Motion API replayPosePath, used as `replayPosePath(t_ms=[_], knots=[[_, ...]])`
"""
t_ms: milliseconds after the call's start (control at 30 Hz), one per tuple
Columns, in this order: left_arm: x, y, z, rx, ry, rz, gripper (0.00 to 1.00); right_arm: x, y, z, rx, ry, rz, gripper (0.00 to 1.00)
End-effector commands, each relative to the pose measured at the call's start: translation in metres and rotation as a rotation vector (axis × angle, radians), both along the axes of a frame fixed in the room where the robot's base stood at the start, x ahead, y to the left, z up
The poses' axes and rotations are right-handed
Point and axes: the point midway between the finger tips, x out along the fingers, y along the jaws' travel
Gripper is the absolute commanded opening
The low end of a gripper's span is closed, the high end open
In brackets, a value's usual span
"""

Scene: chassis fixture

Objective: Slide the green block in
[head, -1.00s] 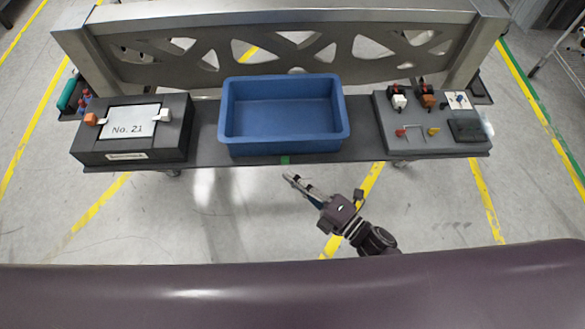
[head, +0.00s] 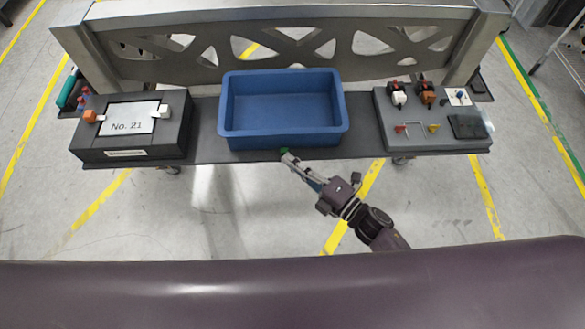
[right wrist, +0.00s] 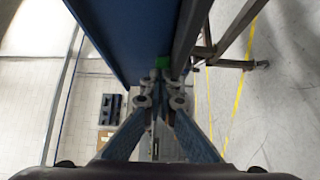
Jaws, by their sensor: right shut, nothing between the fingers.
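The small green block (head: 284,152) is at the front of the dark shelf, just below the near wall of the blue bin (head: 240,143). In the right wrist view the green block (right wrist: 162,62) shows just beyond my fingertips, beside the blue wall. My right gripper (head: 289,157) is shut and empty, its tips at the block. They look to be touching it, but contact is hard to tell. The closed fingers also show in the right wrist view (right wrist: 161,79). The tips hide part of the block. My left gripper is not in view.
A dark box labelled No. 21 (head: 128,154) stands on the shelf at left. A grey panel with small fittings (head: 420,142) stands at right. A perforated metal beam (head: 290,17) runs behind. The floor in front is clear, with yellow lines.

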Motion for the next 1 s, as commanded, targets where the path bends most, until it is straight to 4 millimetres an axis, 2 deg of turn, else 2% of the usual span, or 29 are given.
replayPosePath(t_ms=[300, 467, 600, 633, 767, 1000], knots=[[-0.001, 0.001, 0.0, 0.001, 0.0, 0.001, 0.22, 0.003, -0.002, 0.001, -0.001, -0.002, -0.006, 0.0], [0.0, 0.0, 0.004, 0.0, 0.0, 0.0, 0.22, -0.005, -0.002, 0.002, 0.0, 0.0, -0.006, 0.0], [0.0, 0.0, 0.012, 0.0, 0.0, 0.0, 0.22, -0.025, -0.001, 0.003, 0.001, 0.002, -0.005, 0.0], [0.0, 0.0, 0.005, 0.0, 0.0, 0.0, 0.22, -0.031, -0.001, -0.002, 0.0, 0.001, -0.004, 0.0], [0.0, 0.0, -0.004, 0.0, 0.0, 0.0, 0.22, -0.057, -0.001, -0.003, 0.0, 0.001, -0.002, 0.0], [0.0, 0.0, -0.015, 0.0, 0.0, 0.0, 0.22, -0.094, -0.033, -0.004, -0.004, 0.001, -0.003, 0.0]])
